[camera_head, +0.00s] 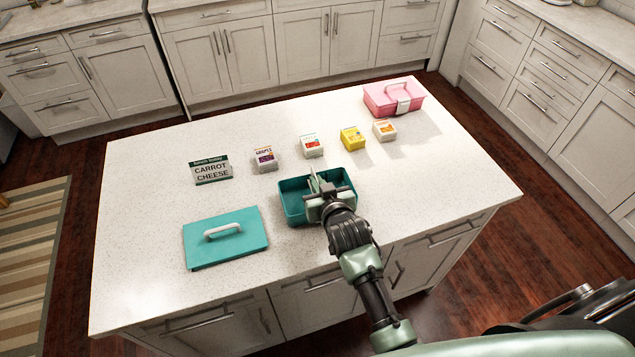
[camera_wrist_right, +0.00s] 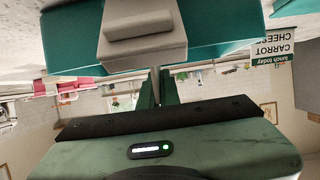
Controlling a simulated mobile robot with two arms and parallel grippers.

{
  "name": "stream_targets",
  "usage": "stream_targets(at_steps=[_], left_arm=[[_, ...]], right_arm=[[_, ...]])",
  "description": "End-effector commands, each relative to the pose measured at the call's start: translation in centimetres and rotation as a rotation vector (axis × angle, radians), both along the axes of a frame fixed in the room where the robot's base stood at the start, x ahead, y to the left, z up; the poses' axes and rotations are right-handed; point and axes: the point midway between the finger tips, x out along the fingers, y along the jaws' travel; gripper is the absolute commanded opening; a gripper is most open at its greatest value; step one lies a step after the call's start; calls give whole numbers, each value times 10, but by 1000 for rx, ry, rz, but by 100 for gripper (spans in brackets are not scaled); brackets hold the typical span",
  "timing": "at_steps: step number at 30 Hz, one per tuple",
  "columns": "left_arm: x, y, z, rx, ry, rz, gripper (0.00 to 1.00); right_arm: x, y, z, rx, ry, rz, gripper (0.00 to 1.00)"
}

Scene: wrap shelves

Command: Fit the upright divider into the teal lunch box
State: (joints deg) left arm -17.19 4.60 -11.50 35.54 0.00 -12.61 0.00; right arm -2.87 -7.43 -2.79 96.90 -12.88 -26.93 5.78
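The teal lunch box (camera_head: 290,206) stands open near the front edge of the island. My right gripper (camera_head: 318,188) is over it and hides part of its inside. The gripper's fingers (camera_wrist_right: 158,93) are close together on a thin upright grey piece (camera_wrist_right: 157,74), which looks like the divider seen edge-on. The divider's lower edge is hidden, so I cannot tell whether it touches the box floor. In the right wrist view the teal wall (camera_wrist_right: 225,28) with a grey latch (camera_wrist_right: 142,35) fills the top. My left gripper is out of view.
The teal lid (camera_head: 240,250) lies left of the box. A "carrot cheese" sign (camera_head: 212,172) and several small food boxes, including a grapes box (camera_head: 265,158) and a yellow one (camera_head: 352,138), stand behind. A pink lunch box (camera_head: 385,101) is at the back right.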

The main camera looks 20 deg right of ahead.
Motion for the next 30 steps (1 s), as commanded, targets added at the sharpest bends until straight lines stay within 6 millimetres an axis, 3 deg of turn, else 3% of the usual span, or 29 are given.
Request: stream_targets(at_steps=[30], left_arm=[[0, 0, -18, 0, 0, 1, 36]], right_arm=[[0, 0, -26, 0, 1, 0, 0]])
